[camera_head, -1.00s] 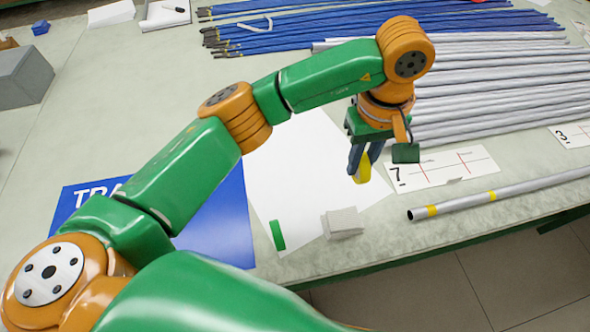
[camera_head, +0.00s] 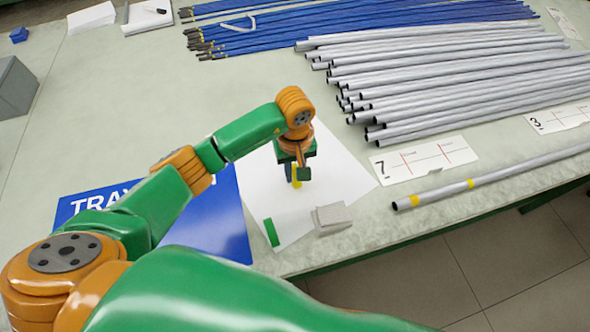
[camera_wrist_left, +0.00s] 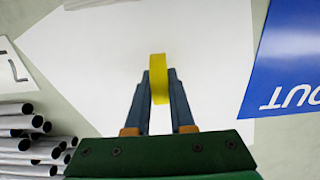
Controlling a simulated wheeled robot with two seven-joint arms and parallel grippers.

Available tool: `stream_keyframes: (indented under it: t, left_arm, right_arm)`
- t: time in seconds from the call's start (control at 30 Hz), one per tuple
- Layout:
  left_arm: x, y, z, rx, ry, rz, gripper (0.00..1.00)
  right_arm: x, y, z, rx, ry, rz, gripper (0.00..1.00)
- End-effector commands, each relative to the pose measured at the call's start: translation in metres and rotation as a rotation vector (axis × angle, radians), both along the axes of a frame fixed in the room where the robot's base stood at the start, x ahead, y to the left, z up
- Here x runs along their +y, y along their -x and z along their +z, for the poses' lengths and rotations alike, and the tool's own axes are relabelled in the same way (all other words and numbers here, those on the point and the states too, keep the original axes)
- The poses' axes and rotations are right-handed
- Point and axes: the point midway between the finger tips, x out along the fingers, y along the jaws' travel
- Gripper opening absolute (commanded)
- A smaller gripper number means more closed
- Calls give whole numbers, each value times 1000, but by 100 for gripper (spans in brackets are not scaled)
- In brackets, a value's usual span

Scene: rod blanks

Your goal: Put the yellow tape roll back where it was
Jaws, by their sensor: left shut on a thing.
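The yellow tape roll (camera_wrist_left: 158,78) is held edge-on between the two fingers of my left gripper (camera_wrist_left: 158,88) in the left wrist view. In the head view my left gripper (camera_head: 292,172) is over the white sheet, and a little of the yellow roll (camera_head: 297,183) shows beside the fingers. The white sheet (camera_wrist_left: 90,60) lies under the roll; I cannot tell whether the roll touches it. My right gripper is not in view.
A green roll (camera_head: 271,232) and a grey block (camera_head: 331,218) are at the sheet's near end. A blue sign (camera_head: 215,215) lies left. Grey rods (camera_head: 450,85), blue rods (camera_head: 380,22) and a number 7 card (camera_head: 424,158) lie right and behind. A yellow-banded tube (camera_head: 500,178) lies near the table edge.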

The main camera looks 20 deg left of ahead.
Motion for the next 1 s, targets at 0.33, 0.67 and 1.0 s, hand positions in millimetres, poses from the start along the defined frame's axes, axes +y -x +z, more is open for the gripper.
stream_keyframes:
  t: [0.33,0.67,1.0]
  left_arm:
    - [0,0,-1,0,0,0,52]
    - [0,-2,37,-8,1,-1,52]
    - [0,-1,116,-4,-1,1,52]
  right_arm:
    - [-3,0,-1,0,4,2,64]
    - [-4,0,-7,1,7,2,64]
    - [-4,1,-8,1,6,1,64]
